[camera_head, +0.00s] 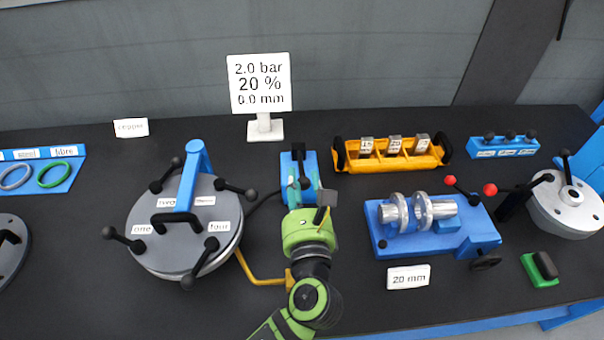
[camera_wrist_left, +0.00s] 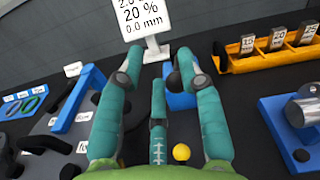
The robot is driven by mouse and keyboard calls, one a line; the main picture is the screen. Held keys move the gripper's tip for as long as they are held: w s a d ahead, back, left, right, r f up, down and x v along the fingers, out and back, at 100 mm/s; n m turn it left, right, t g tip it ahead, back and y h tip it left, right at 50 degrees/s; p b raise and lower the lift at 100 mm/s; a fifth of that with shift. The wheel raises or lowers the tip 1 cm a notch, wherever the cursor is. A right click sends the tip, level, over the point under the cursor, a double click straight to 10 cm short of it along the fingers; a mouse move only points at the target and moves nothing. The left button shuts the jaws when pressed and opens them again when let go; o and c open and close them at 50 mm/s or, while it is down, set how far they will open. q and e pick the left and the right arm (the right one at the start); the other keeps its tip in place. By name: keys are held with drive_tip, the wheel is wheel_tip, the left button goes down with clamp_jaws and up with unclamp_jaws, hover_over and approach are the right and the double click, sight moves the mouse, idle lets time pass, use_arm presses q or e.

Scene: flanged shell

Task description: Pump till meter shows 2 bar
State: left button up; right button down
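The meter sign (camera_head: 260,84) stands at the back and reads 2.0 bar, 20 % and 0.0 mm. It also shows, cut off at the top, in the left wrist view (camera_wrist_left: 142,18). The blue pump (camera_head: 299,163) with a dark upright part stands in front of the sign. It is partly hidden behind my fingers in the left wrist view (camera_wrist_left: 180,100). My left gripper (camera_head: 311,196) is over the near end of the pump. In the left wrist view its teal fingers (camera_wrist_left: 157,62) are spread apart, with nothing visibly held between them. My right gripper is out of view.
A round grey lidded vessel (camera_head: 182,232) with black-knobbed clamps stands left of the pump. A yellow pipe (camera_head: 262,281) runs beside it. An orange block tray (camera_head: 366,163) and a blue fixture with rings (camera_head: 468,228) stand to the right. A 20 mm label (camera_head: 408,277) stands in front.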

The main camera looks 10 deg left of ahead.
use_arm(q)
drive_tip(key=shift+s+d+r+p, duration=0.1)
drive_tip(key=shift+s+r+p, duration=0.1)
drive_tip(key=shift+s, duration=0.25)
drive_tip(key=shift+s+d+r+p, duration=0.1)
drive_tip(key=shift+s+r+p, duration=0.05)
drive_tip(key=shift+s, duration=0.25)
drive_tip(key=shift+p, duration=0.4)
drive_tip(key=shift+f, duration=0.1)
